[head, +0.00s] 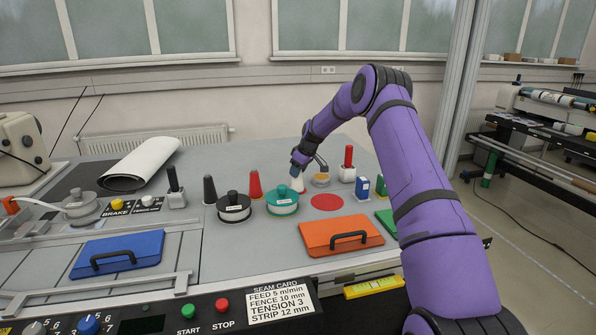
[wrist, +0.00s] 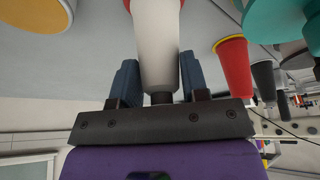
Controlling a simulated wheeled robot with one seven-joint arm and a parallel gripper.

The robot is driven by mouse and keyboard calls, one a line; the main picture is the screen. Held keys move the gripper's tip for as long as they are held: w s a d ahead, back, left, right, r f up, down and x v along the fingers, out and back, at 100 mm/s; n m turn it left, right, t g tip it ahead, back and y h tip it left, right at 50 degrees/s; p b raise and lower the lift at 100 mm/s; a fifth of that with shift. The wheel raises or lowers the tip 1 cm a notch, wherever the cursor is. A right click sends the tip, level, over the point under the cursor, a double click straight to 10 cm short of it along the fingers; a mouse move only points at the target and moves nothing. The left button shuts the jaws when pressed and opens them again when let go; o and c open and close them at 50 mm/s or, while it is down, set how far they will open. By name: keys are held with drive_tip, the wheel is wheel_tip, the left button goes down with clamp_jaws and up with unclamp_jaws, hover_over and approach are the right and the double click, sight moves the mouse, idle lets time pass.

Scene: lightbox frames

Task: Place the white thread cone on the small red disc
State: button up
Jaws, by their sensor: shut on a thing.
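The white thread cone (head: 299,186) is upright between the fingers of my gripper (head: 297,170) in the head view. In the wrist view the white cone (wrist: 157,45) sits between the two blue fingers of my gripper (wrist: 157,78), which is shut on it. Its wide end is at the top of that view, with a red edge that may be its rim. The small red disc (head: 327,202) lies flat and bare on the table, in front and to the right of the cone. I cannot tell whether the cone's base touches the table.
An orange handled panel (head: 325,238) lies in front of the disc.

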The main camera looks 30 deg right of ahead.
drive_tip(key=o, duration=1)
drive_tip(key=shift+f, duration=0.1)
drive_tip(key=v, duration=1.2)
drive_tip(key=s+a+r+m+h, duration=0.2)
drive_tip(key=s+a+r, duration=1.6)
drive_tip(key=s+r, duration=0.4)
drive_tip(key=s+a+f+m, duration=0.2)
drive_tip(key=s+a, duration=0.1)
drive_tip(key=s, duration=1.3)
drive_tip(key=s+a+f+m+t, duration=0.1)
drive_tip(key=s+a+f, duration=0.1)
drive_tip(key=s, duration=1.4)
drive_tip(key=shift+a+m, duration=0.4)
drive_tip(key=shift+a, duration=0.3)
drive_tip(key=shift+f, duration=0.1)
